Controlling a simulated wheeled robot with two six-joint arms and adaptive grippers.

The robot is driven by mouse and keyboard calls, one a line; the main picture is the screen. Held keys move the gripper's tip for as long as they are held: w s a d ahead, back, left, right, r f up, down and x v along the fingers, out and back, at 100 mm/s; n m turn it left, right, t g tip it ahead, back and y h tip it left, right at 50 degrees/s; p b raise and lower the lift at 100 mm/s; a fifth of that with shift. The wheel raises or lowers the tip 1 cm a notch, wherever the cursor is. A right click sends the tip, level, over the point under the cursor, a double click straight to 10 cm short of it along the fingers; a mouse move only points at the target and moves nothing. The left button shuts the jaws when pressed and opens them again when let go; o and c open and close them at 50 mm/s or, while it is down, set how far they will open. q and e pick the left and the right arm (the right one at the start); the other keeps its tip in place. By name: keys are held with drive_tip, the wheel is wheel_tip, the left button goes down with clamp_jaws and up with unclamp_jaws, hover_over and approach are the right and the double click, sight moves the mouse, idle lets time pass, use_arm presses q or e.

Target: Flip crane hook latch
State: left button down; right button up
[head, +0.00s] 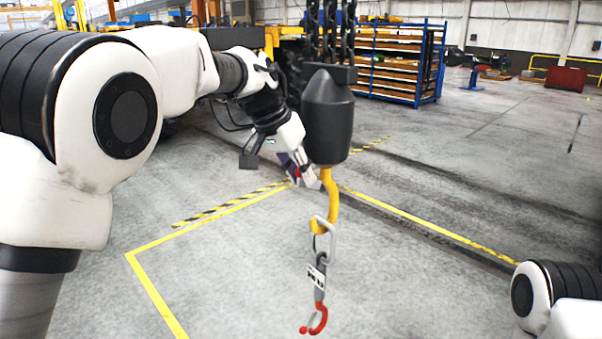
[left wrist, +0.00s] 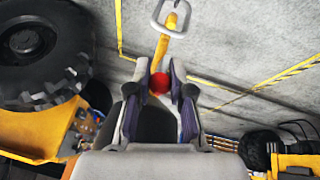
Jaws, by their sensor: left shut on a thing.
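The crane hook (head: 332,194) is yellow and hangs below a dark hook block (head: 328,118) on chains. My left gripper (head: 308,179) is at the left side of the hook, just under the block. In the left wrist view the fingers of my left gripper (left wrist: 159,88) are closed around a red ball (left wrist: 159,82) at the near end of the yellow hook (left wrist: 172,35). I cannot make out the latch itself behind the fingers. My right gripper is out of view.
A metal ring (head: 323,242) hangs in the crane hook, carrying a tagged red small hook (head: 318,320). Yellow floor lines (head: 150,292) mark the open concrete floor. A blue rack (head: 398,62) stands behind. A big black tyre (left wrist: 35,50) shows in the left wrist view.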

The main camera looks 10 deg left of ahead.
use_arm(q)
drive_tip(key=shift+a+f, duration=0.1)
drive_tip(key=shift+f, duration=0.05)
drive_tip(key=c, duration=1.1)
unclamp_jaws()
drive_tip(key=shift+o, duration=0.4)
drive_tip(key=shift+w, duration=0.2)
drive_tip(key=v, duration=1.2)
